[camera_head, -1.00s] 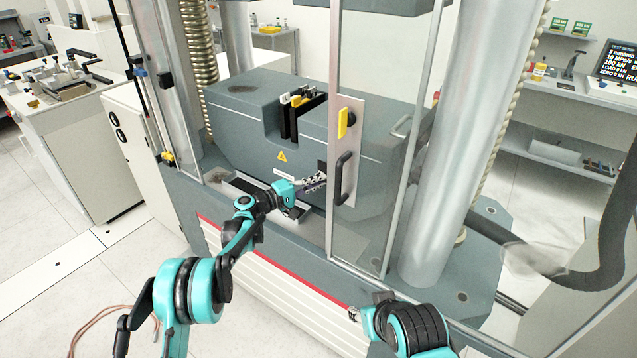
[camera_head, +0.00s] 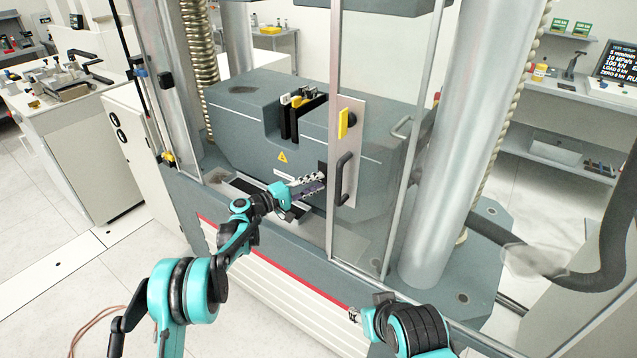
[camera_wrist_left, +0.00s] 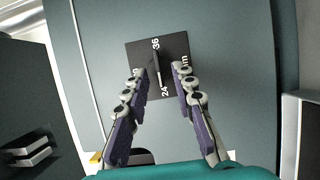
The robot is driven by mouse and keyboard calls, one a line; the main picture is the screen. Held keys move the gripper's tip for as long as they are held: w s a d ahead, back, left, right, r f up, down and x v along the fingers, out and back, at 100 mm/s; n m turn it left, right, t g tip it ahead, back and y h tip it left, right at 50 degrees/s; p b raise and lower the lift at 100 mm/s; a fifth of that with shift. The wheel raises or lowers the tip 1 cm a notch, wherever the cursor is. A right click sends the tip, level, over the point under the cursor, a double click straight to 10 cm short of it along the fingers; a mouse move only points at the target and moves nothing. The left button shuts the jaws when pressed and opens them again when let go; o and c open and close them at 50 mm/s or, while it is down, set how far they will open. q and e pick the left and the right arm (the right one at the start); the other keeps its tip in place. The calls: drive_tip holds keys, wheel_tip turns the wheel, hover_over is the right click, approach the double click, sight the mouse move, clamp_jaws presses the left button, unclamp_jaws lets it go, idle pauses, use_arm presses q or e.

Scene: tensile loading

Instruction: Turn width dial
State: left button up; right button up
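The width dial (camera_wrist_left: 157,70) is a thin dark bar on a black square plate (camera_wrist_left: 176,48) with white numbers, 36 and 24 among them, in the left wrist view. In the head view the plate (camera_head: 322,168) is a small dark patch on the machine's grey front, partly behind my fingers. My left gripper (camera_wrist_left: 158,74) is open, one finger on each side of the dial bar, with gaps visible. In the head view the left gripper (camera_head: 322,179) reaches in beside the door handle. My right gripper (camera_head: 354,314) is small and low in the head view, away from the dial.
The clear door (camera_head: 367,235) with its black handle (camera_head: 343,178) stands just right of my left gripper. The grey grip block (camera_head: 235,130) has a slot with black jaws (camera_head: 303,118). A thick metal column (camera_head: 450,150) rises at the right.

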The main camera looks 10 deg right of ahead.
use_arm(q)
drive_tip(key=v, duration=1)
drive_tip(key=shift+s+a, duration=0.15)
drive_tip(key=shift+a, duration=0.1)
drive_tip(key=s+a+r+m+y, duration=0.1)
drive_tip(key=s+a+r+y, duration=0.15)
drive_tip(key=s, duration=0.35)
drive_tip(key=s+a+r+y, duration=0.1)
drive_tip(key=s+a+y, duration=0.15)
drive_tip(key=s, duration=0.35)
drive_tip(key=s+a+r+m+y, duration=0.1)
drive_tip(key=s+a+r+y, duration=0.1)
drive_tip(key=s+y, duration=0.35)
drive_tip(key=s+a+f+m+y, duration=0.1)
drive_tip(key=s+a+f+y, duration=0.2)
drive_tip(key=s+a, duration=0.4)
drive_tip(key=s+a+f+m+y, duration=0.1)
drive_tip(key=s+a+f+y, duration=0.2)
drive_tip(key=s+a, duration=0.5)
drive_tip(key=s, duration=0.7)
drive_tip(key=shift+s+m, duration=0.3)
drive_tip(key=shift+s, duration=0.1)
